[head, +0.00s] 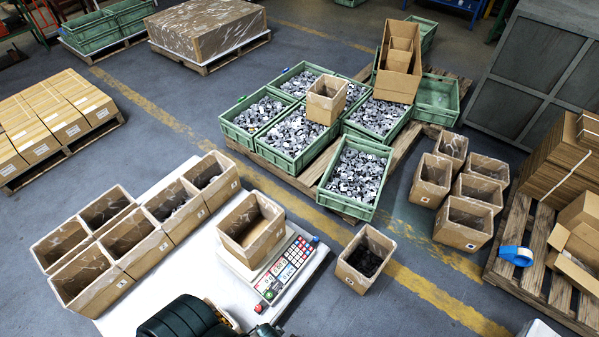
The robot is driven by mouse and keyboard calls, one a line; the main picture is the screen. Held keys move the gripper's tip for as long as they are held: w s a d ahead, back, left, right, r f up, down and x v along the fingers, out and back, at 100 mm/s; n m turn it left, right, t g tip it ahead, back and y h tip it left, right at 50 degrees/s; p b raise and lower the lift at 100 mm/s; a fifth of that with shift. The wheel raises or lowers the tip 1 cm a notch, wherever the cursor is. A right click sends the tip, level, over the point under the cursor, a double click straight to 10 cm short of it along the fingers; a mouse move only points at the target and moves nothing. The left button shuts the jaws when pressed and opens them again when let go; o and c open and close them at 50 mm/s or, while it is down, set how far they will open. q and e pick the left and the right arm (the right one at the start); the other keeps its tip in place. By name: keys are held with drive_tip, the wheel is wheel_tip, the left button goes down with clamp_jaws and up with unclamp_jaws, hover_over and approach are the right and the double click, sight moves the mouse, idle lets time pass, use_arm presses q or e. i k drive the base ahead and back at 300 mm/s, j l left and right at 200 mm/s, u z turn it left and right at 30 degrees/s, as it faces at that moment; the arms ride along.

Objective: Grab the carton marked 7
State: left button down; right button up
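Open-topped brown cartons stand in several places, and some carry small round marks too small to read. I cannot tell which one is marked 7. Several stand in two rows on the white table (185,283), including a front carton (113,291) and a rear-right carton (228,187). One carton (262,246) sits on the scale (290,268). A marked carton (352,281) with dark contents stands on the floor right of the table. Several more, including a front one (459,236), stand on the floor at right. No gripper can be made out.
Green crates (331,199) of metal parts stand on a pallet (401,152), with a carton (322,108) on top. A pallet (535,279) at right holds flat cardboard and a blue tape dispenser (516,256). Open floor (400,240) lies between the pallets.

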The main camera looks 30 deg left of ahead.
sight(252, 227)
drive_tip(key=u, duration=1.65)
